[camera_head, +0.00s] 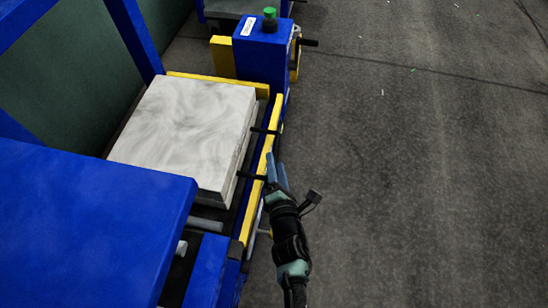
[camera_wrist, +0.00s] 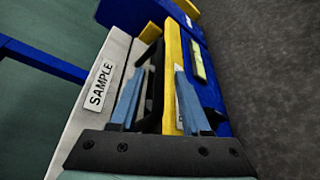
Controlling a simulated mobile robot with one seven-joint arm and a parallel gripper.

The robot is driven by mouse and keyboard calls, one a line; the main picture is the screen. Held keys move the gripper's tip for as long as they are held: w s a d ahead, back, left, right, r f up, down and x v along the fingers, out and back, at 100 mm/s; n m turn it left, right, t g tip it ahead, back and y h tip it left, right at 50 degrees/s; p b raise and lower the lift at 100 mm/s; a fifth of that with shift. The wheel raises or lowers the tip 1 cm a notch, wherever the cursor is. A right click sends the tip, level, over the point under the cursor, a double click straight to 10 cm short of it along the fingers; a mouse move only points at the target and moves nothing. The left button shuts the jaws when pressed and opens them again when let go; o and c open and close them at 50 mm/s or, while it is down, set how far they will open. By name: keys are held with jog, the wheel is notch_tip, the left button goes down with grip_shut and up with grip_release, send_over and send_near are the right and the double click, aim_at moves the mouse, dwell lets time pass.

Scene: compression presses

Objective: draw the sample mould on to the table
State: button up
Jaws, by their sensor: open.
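The sample mould (camera_head: 185,125) is a pale grey, marbled slab lying flat inside the blue and yellow press frame. Two dark handle posts (camera_head: 252,176) stick out from its right side. My gripper (camera_head: 276,168) is open at the mould's right side, by the nearer post. In the wrist view, a black handle (camera_wrist: 152,85) shows between the two blue fingers (camera_wrist: 160,98), with the yellow rail beside it. I cannot tell whether a finger touches the handle.
A yellow rail (camera_head: 262,165) runs along the press's right edge. A blue control box (camera_head: 262,58) with a green button (camera_head: 269,13) stands at the far end. A large blue panel (camera_head: 90,225) covers the near left. The grey floor (camera_head: 420,160) to the right is open.

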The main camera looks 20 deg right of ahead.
jog(key=shift+b+x, duration=0.3)
jog(key=shift+x, duration=1.5)
jog(key=shift+c, duration=0.3)
grip_shut()
